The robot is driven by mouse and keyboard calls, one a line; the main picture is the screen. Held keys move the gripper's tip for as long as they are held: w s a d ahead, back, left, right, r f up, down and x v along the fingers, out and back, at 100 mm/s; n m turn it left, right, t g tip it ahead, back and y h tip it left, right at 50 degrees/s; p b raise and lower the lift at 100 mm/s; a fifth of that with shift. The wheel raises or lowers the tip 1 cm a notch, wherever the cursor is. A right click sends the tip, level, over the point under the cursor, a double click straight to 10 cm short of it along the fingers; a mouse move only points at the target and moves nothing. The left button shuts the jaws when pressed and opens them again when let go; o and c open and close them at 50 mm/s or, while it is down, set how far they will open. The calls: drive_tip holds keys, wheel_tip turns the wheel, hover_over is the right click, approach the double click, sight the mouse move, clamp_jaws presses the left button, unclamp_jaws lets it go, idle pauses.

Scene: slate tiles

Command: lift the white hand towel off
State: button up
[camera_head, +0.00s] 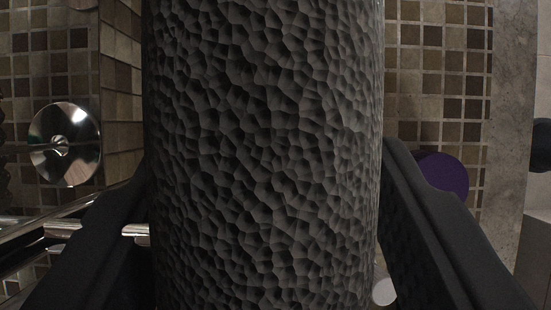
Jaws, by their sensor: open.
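No white towel shows in the view. A large dark grey piece (265,90) with a dimpled, faceted surface fills the middle from top to bottom. It looks upright and rounded; I cannot tell whether it is cloth. My gripper (268,160) is open, with one black finger on each side of this piece. The left finger's tip is close to its left edge and the right finger's tip close to its right edge. I cannot tell whether either finger touches it. The dark piece hides whatever lies behind it.
A chrome bar (62,229) runs behind the left finger. A round chrome fitting (84,132) sits on the brown tiled wall at left. A purple round thing (445,172) shows behind the right finger. A small whitish thing (384,291) peeks out at lower right.

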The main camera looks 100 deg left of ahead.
clamp_jaws()
drive_tip(key=shift+r+p, duration=0.3)
drive_tip(key=shift+p, duration=0.4)
